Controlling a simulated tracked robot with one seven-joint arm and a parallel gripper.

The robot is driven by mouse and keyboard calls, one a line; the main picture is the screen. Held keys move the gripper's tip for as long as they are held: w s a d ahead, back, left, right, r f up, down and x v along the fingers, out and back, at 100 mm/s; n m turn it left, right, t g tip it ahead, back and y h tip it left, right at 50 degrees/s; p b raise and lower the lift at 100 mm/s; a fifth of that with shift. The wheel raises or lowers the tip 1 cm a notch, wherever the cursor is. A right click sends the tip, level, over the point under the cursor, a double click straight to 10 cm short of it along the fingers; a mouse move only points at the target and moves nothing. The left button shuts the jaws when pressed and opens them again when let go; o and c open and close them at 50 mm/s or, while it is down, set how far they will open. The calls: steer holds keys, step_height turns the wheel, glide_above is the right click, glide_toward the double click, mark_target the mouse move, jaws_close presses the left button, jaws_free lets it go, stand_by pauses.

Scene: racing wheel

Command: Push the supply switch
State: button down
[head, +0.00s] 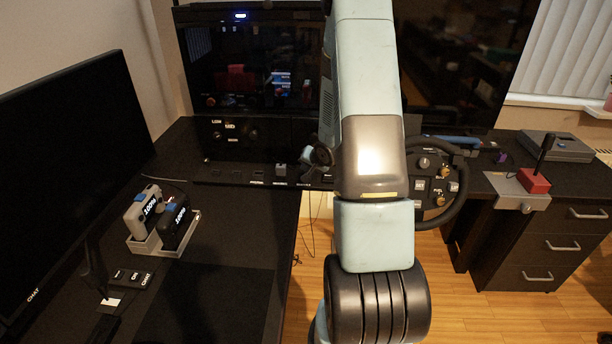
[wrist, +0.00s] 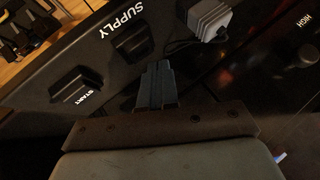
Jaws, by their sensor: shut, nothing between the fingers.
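In the wrist view, white lettering reading SUPPLY (wrist: 122,20) is on the black panel, upside down. A dark raised switch (wrist: 132,44) sits right beside the lettering. My gripper (wrist: 155,66) is shut and empty, its fingertips just below that switch in the picture. I cannot tell whether they touch it. A dark START button (wrist: 76,84) lies to the left of the fingers. In the head view, my arm reaches over the desk's control strip, and the gripper's fingers cannot be made out. The small labels there are too blurred to read with certainty.
A grey block with a cable (wrist: 208,18) sits right of the switch. The steering wheel (head: 460,190) stands right of my arm. A charger stand (head: 146,244) with two devices and a black monitor (head: 70,170) are at left.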

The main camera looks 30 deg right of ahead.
steer(key=shift+r, duration=2.75)
steer(key=s+a+r+n+g+h, duration=0.1)
steer(key=s+a+r, duration=0.25)
steer(key=r, duration=0.35)
steer(key=s+a+r+n+h, duration=0.1)
steer(key=s+a+r+n, duration=0.1)
steer(key=s+r, duration=0.35)
steer(key=s+a+r+n+g+h, duration=0.1)
steer(key=s+a+r, duration=0.15)
steer(key=r, duration=0.65)
steer(key=s+a+r+n+y, duration=0.1)
steer(key=s+a+r, duration=0.1)
steer(key=s+a, duration=0.2)
steer(key=s+a+r+n+g, duration=0.1)
steer(key=s+a+r+n, duration=0.1)
steer(key=s, duration=0.8)
steer(key=s+a+r+n+y, duration=0.1)
steer(key=s+a+r, duration=0.2)
steer(key=s+a, duration=0.3)
steer(key=shift+s+a+r+n+g+y, duration=0.3)
steer(key=shift+s+a+r, duration=0.1)
steer(key=shift+s, duration=0.45)
